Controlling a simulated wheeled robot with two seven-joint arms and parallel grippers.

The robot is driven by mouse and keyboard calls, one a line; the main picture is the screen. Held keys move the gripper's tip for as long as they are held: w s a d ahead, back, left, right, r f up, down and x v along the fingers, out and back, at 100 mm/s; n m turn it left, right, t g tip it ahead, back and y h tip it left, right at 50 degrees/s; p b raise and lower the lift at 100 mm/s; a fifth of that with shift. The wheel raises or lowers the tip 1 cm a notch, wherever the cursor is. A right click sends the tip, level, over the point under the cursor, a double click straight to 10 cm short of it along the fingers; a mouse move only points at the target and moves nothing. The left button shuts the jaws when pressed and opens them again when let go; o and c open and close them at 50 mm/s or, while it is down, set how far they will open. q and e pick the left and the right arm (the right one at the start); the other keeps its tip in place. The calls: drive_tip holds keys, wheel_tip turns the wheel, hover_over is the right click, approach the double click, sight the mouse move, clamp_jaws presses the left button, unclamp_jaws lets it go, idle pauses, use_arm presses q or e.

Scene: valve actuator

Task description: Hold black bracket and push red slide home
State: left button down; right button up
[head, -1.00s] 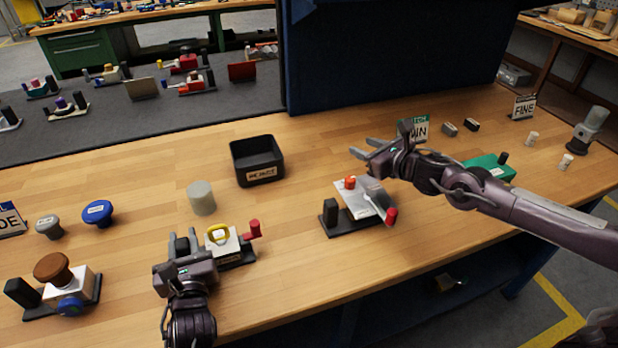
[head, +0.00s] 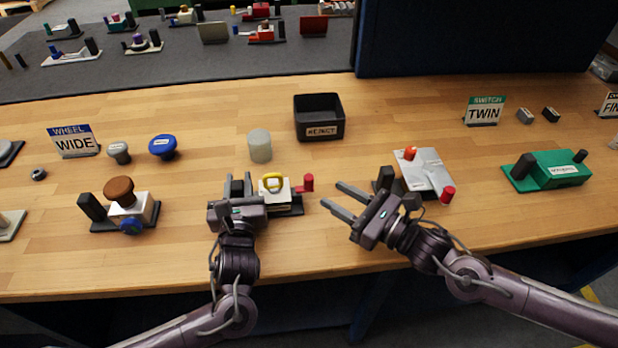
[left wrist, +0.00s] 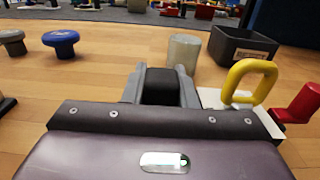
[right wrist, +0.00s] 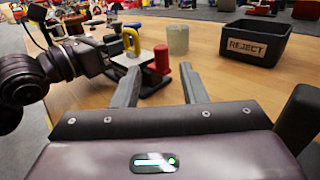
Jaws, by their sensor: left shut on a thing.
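The valve unit has a white block with a yellow loop handle (head: 272,181), a dark base (head: 290,211) and a red slide (head: 308,183) sticking out at its right end. My left gripper (head: 239,187) is shut on the black bracket (left wrist: 160,86) at the unit's left end; the bracket sits between the fingers in the left wrist view. My right gripper (head: 342,200) is open and empty, to the right of the red slide and apart from it.
A grey cylinder (head: 260,146) and a black REJECT bin (head: 319,118) stand behind the unit. A silver unit with red knobs (head: 427,172) and a black post is close to my right gripper. A unit with a brown knob (head: 119,190) lies left. Bare table lies in front.

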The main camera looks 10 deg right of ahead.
sight(312, 182)
drive_tip(key=x, duration=0.8)
drive_tip(key=shift+f, duration=0.1)
drive_tip(key=shift+c, duration=0.2)
clamp_jaws()
drive_tip(key=shift+a, duration=0.1)
